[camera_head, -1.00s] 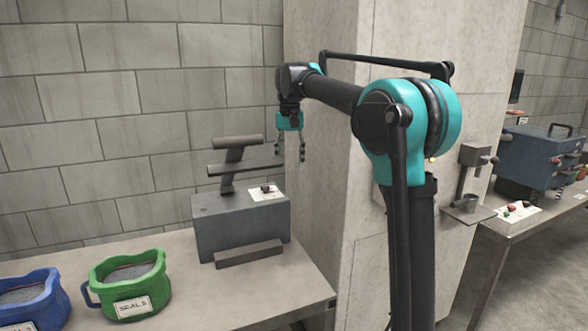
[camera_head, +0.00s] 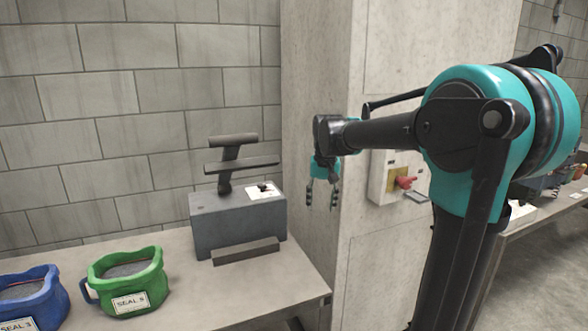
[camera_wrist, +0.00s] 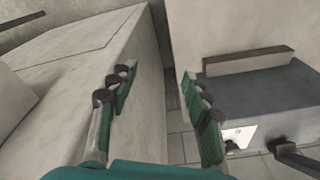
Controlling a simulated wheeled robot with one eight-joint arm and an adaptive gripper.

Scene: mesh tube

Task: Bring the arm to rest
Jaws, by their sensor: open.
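My gripper (camera_head: 322,196) hangs open and empty with its fingers pointing down, at the front of the concrete pillar and to the right of the grey press-like device. In the wrist view my gripper (camera_wrist: 158,92) shows its two green and black fingers spread apart, with nothing between them. The floor shows beyond the fingertips. My arm reaches from the right of the head view toward the middle.
A grey block device (camera_head: 238,222) with dark bars stands on the table (camera_head: 190,247). A red-handled switch box (camera_head: 388,178) is on the pillar (camera_head: 320,75).

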